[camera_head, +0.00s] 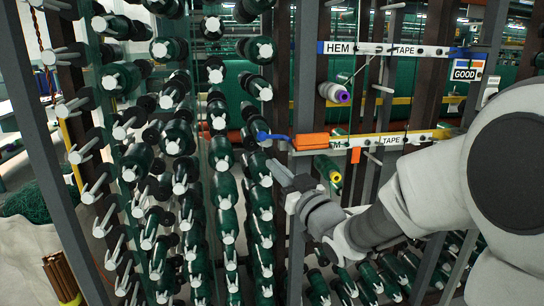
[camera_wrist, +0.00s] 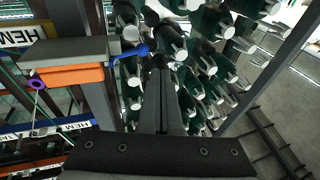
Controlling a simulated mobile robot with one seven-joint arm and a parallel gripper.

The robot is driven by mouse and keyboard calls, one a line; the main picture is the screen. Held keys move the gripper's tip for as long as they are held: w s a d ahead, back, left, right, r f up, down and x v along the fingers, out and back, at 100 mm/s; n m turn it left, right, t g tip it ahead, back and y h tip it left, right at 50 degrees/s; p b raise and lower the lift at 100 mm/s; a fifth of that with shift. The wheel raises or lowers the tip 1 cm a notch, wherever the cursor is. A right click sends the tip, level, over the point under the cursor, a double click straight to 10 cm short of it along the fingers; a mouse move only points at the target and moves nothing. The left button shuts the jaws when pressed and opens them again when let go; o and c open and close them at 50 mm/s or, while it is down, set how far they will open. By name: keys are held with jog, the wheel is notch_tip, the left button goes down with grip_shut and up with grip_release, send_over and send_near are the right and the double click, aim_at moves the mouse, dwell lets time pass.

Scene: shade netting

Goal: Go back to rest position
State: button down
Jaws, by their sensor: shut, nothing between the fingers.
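My gripper (camera_head: 272,168) reaches in from the right in the head view, in front of a rack post. Its fingers are shut with nothing between them. In the wrist view the closed fingers (camera_wrist: 162,75) point up the picture towards the spools. A blue object (camera_head: 271,136) lies just above the fingertips in the head view, beside the orange part of a small ledge (camera_head: 311,142). The blue object also shows in the wrist view (camera_wrist: 134,53), left of the fingers. I cannot tell whether the fingers touch anything.
Rows of green spools (camera_head: 222,155) on pegs fill the left and middle. A purple-tipped white spool (camera_head: 334,92) and a yellow-ended green spool (camera_head: 328,168) sit by the rails labelled HEM TAPE (camera_head: 375,49). A dark post (camera_head: 40,140) stands at left, near a green netting heap (camera_head: 30,203).

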jog(key=s+d+f+m+g+h, duration=0.2)
jog(key=s+d+h, duration=0.3)
jog(key=s+d, duration=0.15)
jog(key=s+d+f+m+g+h, duration=0.2)
jog(key=s+d+m+g+h, duration=0.1)
jog(key=s+d+h, duration=0.4)
jog(key=s+d+f+m+g, duration=0.1)
jog(key=s+d+f+g, duration=0.15)
jog(key=s, duration=0.45)
jog(key=s+d+f+m+g, duration=0.1)
jog(key=s+g, duration=0.2)
jog(key=s, duration=0.5)
notch_tip(320, 180, up, 22)
jog(key=s+p, duration=0.1)
jog(key=p, duration=2.1)
jog(key=shift+g+y+p, duration=0.3)
jog(key=shift+g+y, duration=0.05)
jog(key=shift+y, duration=0.05)
